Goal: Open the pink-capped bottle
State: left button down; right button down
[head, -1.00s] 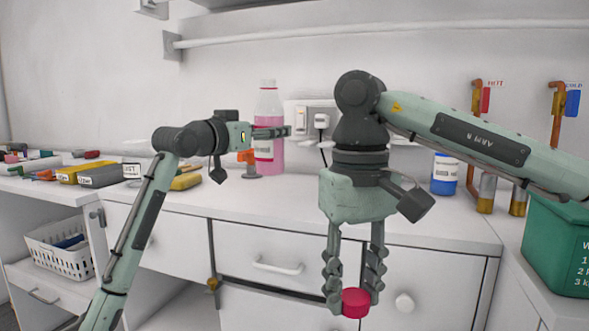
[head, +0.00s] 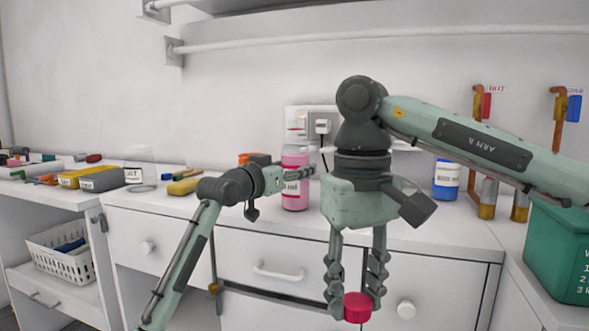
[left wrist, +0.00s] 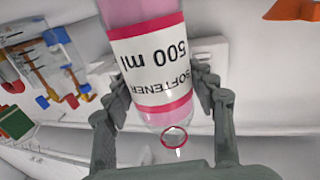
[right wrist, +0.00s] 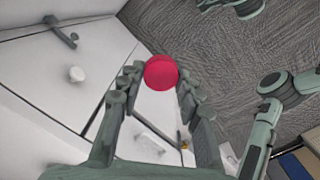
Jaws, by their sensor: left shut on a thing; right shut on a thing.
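The bottle (head: 295,190) holds pink liquid and has a white label with pink bands. My left gripper (head: 300,171) is shut around its side above the counter. In the left wrist view the bottle (left wrist: 150,60) fills the space between the fingers, its label reading "SOFTENER 500 ml". A small red-pink ring (left wrist: 174,137) shows at its neck end. My right gripper (head: 357,300) is shut on the pink cap (head: 357,308), low in front of the drawers and apart from the bottle. The cap also shows between the fingertips in the right wrist view (right wrist: 161,72).
A white counter (head: 400,215) with drawers runs behind my arms. A green bin (head: 560,245) is at far right. Yellow and grey boxes (head: 100,179) lie left.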

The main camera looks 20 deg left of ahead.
pick_arm(q)
jog(key=c, duration=1)
grip_release()
jog(key=shift+f, duration=0.15)
jog(key=o, duration=0.5)
jog(key=shift+c, duration=0.2)
